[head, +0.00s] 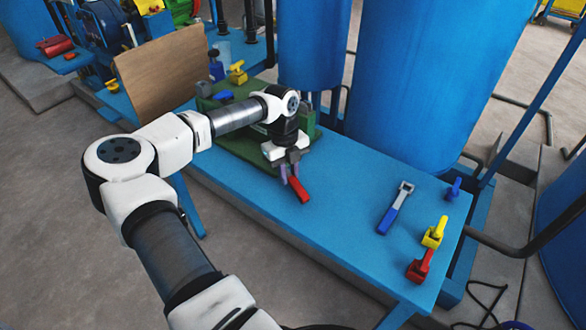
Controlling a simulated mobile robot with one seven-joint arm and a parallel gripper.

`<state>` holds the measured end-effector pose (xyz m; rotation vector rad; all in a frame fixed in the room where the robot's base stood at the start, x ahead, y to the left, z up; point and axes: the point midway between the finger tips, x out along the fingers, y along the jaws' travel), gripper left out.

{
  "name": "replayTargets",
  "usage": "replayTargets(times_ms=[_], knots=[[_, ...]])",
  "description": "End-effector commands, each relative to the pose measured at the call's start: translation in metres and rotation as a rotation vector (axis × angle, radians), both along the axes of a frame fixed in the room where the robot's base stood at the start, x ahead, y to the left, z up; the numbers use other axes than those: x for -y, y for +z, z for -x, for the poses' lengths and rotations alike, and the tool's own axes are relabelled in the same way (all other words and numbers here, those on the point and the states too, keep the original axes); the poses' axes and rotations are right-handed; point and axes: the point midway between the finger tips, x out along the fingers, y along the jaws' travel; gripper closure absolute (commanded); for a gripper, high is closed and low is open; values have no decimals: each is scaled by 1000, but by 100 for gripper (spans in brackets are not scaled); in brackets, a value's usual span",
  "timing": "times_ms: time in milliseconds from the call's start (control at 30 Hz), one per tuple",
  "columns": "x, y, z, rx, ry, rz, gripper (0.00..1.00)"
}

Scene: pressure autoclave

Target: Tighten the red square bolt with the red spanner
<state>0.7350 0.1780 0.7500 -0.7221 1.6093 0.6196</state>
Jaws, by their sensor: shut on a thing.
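The red spanner (299,190) is in my gripper (290,172), its red handle sticking out below the jaws toward the front of the blue table. I cannot make out a red square bolt for certain. A small red piece with a raised part (420,266) stands at the table's right end, well apart from my gripper.
A blue-handled spanner (396,207) lies on the blue table (345,205). Yellow (434,232) and blue (453,190) pieces stand near the right edge. A brown board (160,78) stands at the left. Large blue tanks (430,75) rise behind. The table between gripper and blue-handled spanner is clear.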

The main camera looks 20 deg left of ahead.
Motion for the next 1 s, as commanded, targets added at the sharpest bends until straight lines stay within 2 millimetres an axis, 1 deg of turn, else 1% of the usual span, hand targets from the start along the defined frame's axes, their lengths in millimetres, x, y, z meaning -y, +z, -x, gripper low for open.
replayTargets(times_ms=[33, 400, 1000], knots=[[-2, -3, 4, -7, -28, 2, 100], [-16, -3, 16, -6, -261, 2, 100], [-43, -2, 25, 0, -637, 0, 100]])
